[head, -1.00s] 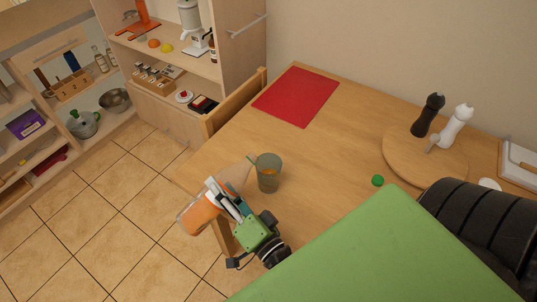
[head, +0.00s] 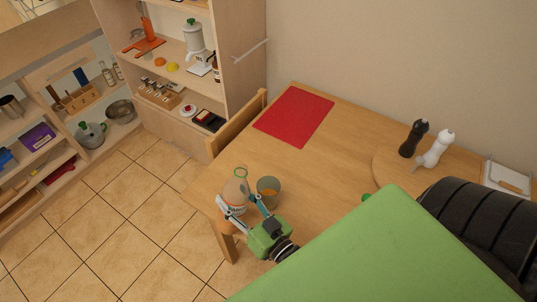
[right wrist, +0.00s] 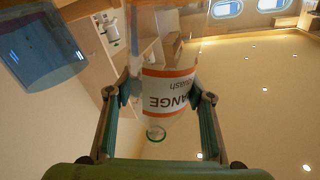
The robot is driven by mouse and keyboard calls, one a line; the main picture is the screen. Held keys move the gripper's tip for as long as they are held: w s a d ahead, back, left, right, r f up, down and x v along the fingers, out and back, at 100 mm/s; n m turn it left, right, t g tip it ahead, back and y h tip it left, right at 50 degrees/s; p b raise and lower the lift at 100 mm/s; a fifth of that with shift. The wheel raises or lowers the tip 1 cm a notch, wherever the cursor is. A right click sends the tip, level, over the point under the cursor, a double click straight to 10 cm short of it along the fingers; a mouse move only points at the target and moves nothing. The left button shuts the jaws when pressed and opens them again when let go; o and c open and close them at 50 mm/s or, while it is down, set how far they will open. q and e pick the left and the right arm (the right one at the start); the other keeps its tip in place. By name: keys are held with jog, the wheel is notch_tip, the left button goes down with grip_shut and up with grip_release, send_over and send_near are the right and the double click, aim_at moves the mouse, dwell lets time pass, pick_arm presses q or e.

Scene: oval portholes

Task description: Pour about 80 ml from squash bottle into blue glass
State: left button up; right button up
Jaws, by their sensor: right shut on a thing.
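The squash bottle (head: 235,190) is clear with orange squash and a white and orange label; it is close to upright, its open neck up, just left of the glass. It also shows in the right wrist view (right wrist: 168,92). My right gripper (head: 243,205) is shut around the bottle's body. I cannot tell whether the bottle touches the table. The blue glass (head: 269,187) stands on the table with some orange liquid low inside; it shows bluish at the upper left of the right wrist view (right wrist: 40,50). My left gripper is not in view.
The wooden table (head: 320,160) has free room behind the glass. A red mat (head: 294,115) lies at the back. A green cap (head: 366,197) lies to the right. A dark mill (head: 413,139) and a white mill (head: 437,148) stand on a round board. A chair (head: 236,125) stands at the far-left edge.

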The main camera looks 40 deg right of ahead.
jog(key=shift+d+r+n+p, duration=0.15)
jog(key=shift+r+n+p, duration=0.15)
jog(key=shift+n, duration=0.2)
jog(key=shift+d+f+n, duration=0.2)
jog(key=shift+f+n, duration=0.2)
jog(key=shift+n, duration=0.7)
jog(key=shift+r, duration=0.1)
dwell(1.3)
